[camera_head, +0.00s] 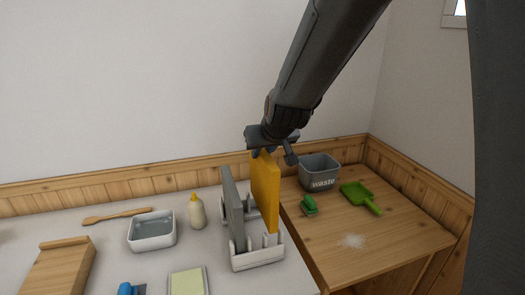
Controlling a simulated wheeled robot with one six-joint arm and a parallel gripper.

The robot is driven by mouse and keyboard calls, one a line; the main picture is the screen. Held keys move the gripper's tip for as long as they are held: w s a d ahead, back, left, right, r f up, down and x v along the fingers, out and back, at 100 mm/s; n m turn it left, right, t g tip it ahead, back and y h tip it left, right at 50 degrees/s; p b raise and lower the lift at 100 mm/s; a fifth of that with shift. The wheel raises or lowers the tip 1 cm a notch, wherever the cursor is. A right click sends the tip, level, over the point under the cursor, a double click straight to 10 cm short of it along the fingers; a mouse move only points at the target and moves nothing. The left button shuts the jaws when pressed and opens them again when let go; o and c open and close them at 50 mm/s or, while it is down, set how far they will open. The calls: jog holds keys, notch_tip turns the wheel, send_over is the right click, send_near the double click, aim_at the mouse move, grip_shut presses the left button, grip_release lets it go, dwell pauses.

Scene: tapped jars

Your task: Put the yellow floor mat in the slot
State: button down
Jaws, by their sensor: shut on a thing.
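The yellow floor mat (265,190) stands upright, edge up, in the white slotted rack (257,258) or just above it. Its lower edge is among the rack's posts, and I cannot tell whether it rests on the bottom. My gripper (267,152) is above the rack, shut on the top edge of the yellow mat. A grey panel (233,208) stands upright in the rack to the left of the yellow mat.
A grey waste bin (319,174), green brush (309,205), green dustpan (361,198) and white powder (351,241) are on the wooden table (400,235). Left are a bottle (196,212), dish (151,232), wooden spatula (117,215), board (60,270) and pale green pad (188,282).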

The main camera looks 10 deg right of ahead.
jog(key=shift+f+b, duration=1.9)
jog(key=shift+f, duration=0.55)
jog(key=shift+f+b, duration=1.55)
jog(key=shift+f, duration=0.55)
jog(key=c, duration=1.4)
grip_release()
jog(key=shift+c, duration=0.2)
jog(key=shift+r, duration=0.1)
jog(key=p+v, duration=0.2)
jog(key=v, duration=0.5)
jog(key=shift+s+d+r, duration=0.1)
jog(key=shift+s+r, duration=0.1)
